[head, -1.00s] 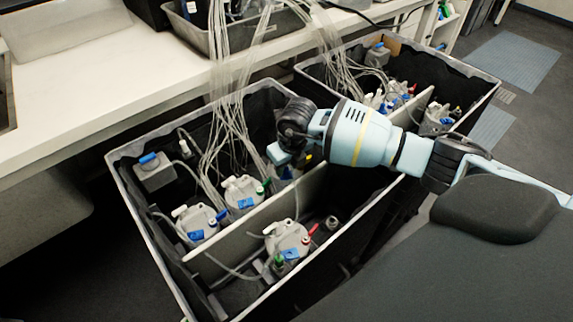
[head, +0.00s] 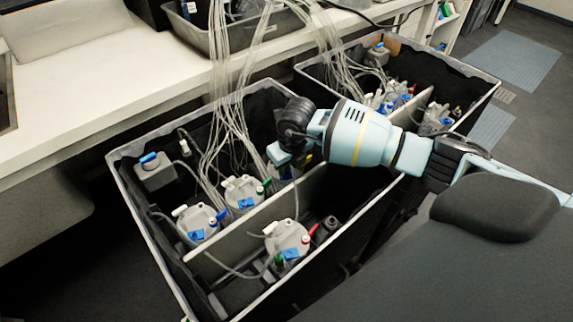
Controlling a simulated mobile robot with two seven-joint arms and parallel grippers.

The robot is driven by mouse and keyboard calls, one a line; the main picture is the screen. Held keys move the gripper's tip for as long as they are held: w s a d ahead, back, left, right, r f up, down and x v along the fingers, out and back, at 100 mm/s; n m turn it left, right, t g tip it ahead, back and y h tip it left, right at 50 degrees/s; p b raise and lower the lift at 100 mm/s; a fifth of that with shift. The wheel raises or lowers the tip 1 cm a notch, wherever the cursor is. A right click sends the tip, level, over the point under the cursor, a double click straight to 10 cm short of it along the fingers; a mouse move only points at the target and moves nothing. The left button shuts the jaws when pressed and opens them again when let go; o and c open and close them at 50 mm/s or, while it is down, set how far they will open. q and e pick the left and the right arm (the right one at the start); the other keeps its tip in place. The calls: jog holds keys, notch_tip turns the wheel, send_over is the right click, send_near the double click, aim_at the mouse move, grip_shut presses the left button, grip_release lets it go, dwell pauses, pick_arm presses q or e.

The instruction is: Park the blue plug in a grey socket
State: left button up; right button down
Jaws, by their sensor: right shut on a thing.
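My right gripper (head: 280,160) is over the near bin, close to the white divider, at the end of the arm that comes in from the right. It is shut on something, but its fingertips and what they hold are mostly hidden. In the near bin, white-capped bottles carry coloured plugs. A blue plug (head: 222,215) sits at the front left bottle (head: 197,222). A second bottle (head: 243,190) stands beside it, and a third bottle (head: 287,240) stands across the divider. I cannot make out the grey sockets. My left gripper is not in view.
The near bin (head: 125,190) has a raised rim and a white divider (head: 235,240). A second bin (head: 470,72) with more bottles stands behind.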

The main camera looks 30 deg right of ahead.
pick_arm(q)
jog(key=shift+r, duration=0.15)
pick_arm(e)
jog(key=shift+r, duration=0.15)
pick_arm(q)
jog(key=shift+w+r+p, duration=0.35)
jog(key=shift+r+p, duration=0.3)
jog(key=shift+p, duration=0.1)
pick_arm(e)
jog(key=shift+r, duration=0.9)
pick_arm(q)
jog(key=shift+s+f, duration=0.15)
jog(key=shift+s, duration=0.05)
